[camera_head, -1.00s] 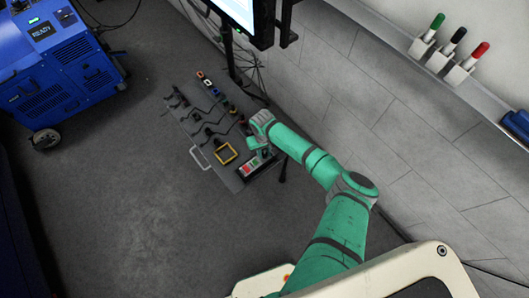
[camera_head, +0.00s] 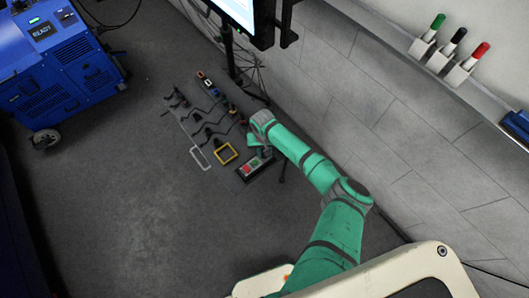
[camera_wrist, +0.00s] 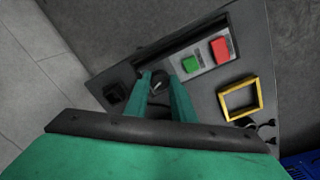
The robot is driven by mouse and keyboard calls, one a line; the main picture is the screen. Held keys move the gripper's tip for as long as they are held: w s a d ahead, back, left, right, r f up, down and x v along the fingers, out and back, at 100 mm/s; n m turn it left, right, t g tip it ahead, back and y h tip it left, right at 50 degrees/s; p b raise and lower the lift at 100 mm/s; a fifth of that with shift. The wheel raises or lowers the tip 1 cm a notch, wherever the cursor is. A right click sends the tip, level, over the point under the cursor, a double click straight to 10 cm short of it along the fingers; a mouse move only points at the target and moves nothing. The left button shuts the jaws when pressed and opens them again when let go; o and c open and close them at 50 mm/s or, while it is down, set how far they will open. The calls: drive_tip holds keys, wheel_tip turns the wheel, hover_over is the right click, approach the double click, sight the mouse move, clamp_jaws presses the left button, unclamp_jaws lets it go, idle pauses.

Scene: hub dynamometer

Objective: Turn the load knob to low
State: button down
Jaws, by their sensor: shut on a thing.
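The load knob (camera_wrist: 159,80) is a dark round knob with a light mark, on the grey control panel (camera_wrist: 207,98). In the wrist view my gripper (camera_wrist: 160,84) reaches down to the panel with its two green fingers on either side of the knob, shut on it. The fingers hide part of the knob, so its setting cannot be read. In the head view my gripper (camera_head: 256,141) is at the panel's right side, and the arm hides the knob.
A green button (camera_wrist: 190,64) and a red button (camera_wrist: 220,48) sit beside the knob. A yellow square frame (camera_wrist: 240,98) and a black square part (camera_wrist: 115,93) are also on the panel. A blue machine (camera_head: 58,68) stands at the left; open floor lies in front.

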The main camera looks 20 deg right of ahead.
drive_tip(key=c, duration=1.5)
unclamp_jaws()
wheel_tip(320, 180, up, 11)
drive_tip(key=shift+a+f, duration=0.1)
